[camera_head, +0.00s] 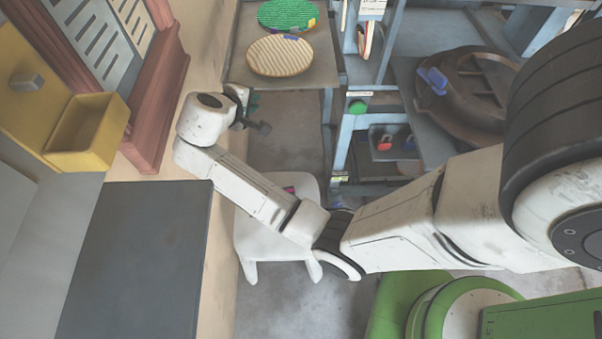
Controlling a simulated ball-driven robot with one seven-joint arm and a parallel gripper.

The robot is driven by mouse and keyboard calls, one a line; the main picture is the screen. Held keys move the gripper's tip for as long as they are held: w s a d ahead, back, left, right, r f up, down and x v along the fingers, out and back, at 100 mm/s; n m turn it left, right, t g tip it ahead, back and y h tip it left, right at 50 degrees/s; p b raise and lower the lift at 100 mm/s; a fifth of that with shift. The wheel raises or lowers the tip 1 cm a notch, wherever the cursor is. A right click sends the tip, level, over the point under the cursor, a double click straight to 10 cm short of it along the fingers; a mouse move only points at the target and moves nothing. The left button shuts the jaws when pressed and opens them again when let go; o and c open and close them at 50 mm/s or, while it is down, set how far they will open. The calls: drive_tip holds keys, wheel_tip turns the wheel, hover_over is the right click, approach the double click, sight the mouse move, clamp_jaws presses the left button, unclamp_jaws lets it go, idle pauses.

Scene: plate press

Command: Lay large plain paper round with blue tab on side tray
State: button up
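A beige ribbed round (280,56) with a small blue tab at its upper edge lies flat on the grey side tray (325,72) at the top middle. A green patterned round (287,14) lies behind it on the same surface. My gripper (252,109) is just below the tray's front left corner, apart from both rounds. Its dark fingers look spread, with nothing seen held between them. The fingers are small and partly hidden by the wrist.
A blue-grey rack (345,140) with a green button (357,107) stands right of the tray. A dark round press plate (470,92) is further right. A white stool (270,240) is under my arm. A yellow bin (87,132) and dark mat (135,265) are left.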

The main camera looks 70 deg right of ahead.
drive_tip(key=s+a+f+y, duration=0.5)
drive_tip(key=s+a, duration=0.4)
drive_tip(key=s, duration=0.2)
drive_tip(key=s+a+f+y, duration=0.5)
drive_tip(key=s+a, duration=0.5)
drive_tip(key=shift+s+a+f+t, duration=0.3)
drive_tip(key=shift+s+f, duration=0.1)
